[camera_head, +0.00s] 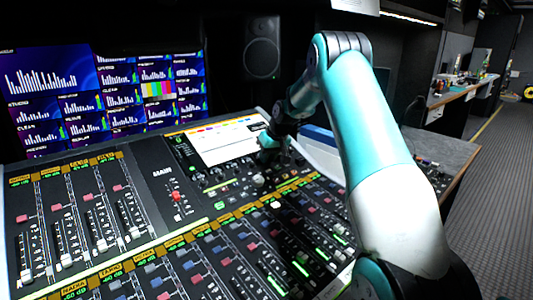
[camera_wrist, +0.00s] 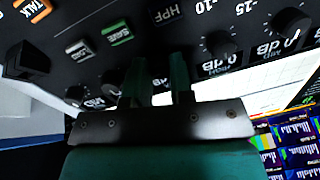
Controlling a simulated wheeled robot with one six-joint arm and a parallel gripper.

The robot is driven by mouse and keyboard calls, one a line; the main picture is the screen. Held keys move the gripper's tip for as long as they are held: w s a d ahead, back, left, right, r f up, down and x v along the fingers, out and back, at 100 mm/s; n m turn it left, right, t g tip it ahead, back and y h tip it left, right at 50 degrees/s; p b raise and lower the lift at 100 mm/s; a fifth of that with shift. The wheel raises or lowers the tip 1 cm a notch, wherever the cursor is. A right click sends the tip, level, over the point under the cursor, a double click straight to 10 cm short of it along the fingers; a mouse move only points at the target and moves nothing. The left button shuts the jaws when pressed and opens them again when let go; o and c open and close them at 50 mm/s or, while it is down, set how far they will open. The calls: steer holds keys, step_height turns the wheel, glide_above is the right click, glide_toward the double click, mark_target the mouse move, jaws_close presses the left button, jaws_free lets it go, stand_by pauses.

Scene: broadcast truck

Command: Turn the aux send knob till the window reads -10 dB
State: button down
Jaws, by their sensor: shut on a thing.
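My gripper (camera_head: 268,146) reaches down to the mixing console's knob panel, just below and right of the white screen. In the wrist view its two teal fingers (camera_wrist: 158,82) are shut on a small knob, which is mostly hidden between them. I cannot read that knob's own label. I cannot tell which window belongs to the held knob.
Buttons marked HPF (camera_wrist: 168,14) and a green-lit button (camera_wrist: 116,35) lie close to the fingers. The console's screen (camera_head: 222,140) stands behind my gripper. Rows of faders (camera_head: 100,240) fill the front. A speaker (camera_head: 262,48) and monitors (camera_head: 45,95) are behind.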

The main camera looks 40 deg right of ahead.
steer(key=m+p, duration=0.2)
steer(key=m, duration=0.2)
steer(key=shift+r, duration=0.1)
steer(key=shift+m+p, duration=0.55)
steer(key=shift+m, duration=1.25)
steer(key=c, duration=1)
jaws_free()
